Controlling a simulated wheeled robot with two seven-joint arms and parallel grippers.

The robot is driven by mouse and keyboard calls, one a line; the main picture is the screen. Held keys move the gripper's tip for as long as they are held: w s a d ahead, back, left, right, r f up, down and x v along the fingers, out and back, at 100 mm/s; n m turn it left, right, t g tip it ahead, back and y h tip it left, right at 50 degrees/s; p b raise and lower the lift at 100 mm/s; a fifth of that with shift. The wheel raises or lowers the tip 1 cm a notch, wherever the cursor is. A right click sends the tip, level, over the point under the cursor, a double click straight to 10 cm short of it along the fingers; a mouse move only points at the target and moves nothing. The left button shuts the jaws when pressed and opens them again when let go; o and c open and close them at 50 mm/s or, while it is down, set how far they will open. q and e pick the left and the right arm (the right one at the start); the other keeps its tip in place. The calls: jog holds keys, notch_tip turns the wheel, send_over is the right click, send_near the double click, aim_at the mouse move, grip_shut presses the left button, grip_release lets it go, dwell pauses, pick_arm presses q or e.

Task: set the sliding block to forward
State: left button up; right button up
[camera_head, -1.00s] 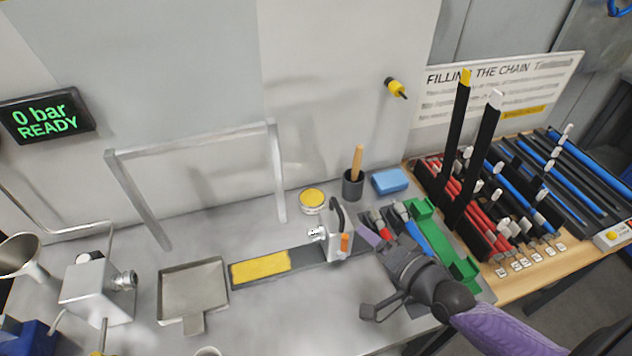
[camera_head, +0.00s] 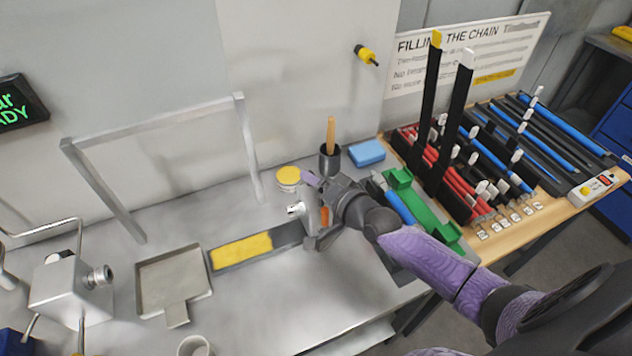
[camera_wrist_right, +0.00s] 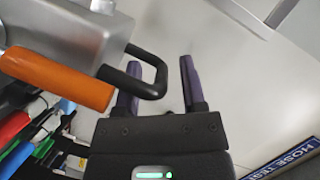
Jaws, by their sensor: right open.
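The sliding block (camera_head: 309,205) is a silver block on a dark rail (camera_head: 285,236) with a yellow section (camera_head: 241,251) at its left end. The block stands right of the yellow section. It also fills the upper left of the right wrist view (camera_wrist_right: 65,30), with a black loop handle (camera_wrist_right: 158,75) and an orange lever (camera_wrist_right: 60,78). My right gripper (camera_wrist_right: 160,80) is open at the handle. The handle's loop overlaps one purple finger and reaches between the fingers; contact cannot be told. In the head view the right gripper (camera_head: 318,183) partly hides the block. My left gripper is out of view.
A black cup with a wooden handle (camera_head: 330,155), a yellow-topped tin (camera_head: 288,175) and a blue sponge (camera_head: 367,152) stand behind. A green holder (camera_head: 425,205) lies right. A metal frame (camera_head: 85,180) and tray (camera_head: 172,275) stand left.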

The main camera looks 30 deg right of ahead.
grip_shut()
jog(key=shift+f, duration=0.1)
dwell(1.2)
